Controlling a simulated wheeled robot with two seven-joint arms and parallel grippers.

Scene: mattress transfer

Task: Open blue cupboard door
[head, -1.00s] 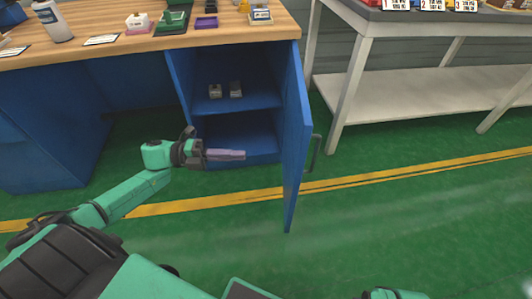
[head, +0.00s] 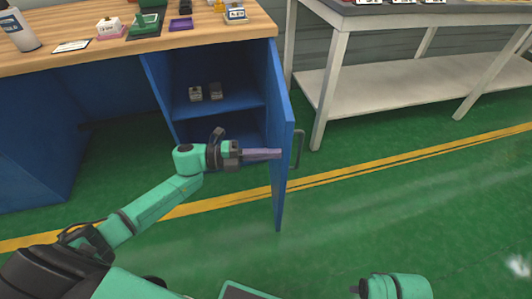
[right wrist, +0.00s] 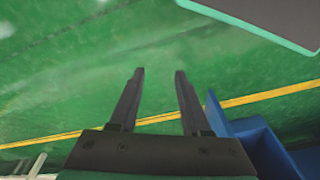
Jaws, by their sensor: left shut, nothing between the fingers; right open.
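The blue cupboard door (head: 281,130) stands swung well open at the right side of the blue cupboard (head: 160,85) in the head view. Its grey handle (head: 299,150) is on the door's right, outer face. My left gripper (head: 280,154) is shut and empty, with its fingertips at the door's inner face; I cannot tell whether they touch it. My right gripper (right wrist: 160,72) is open and empty above the green floor in the right wrist view. A blue surface (right wrist: 255,145) shows at lower right there.
Two small grey objects (head: 206,92) sit on the cupboard's shelf. The wooden worktop (head: 95,52) above carries several small items and a bottle. A white-legged table (head: 345,85) stands to the right. The green floor (head: 400,210) in front is clear.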

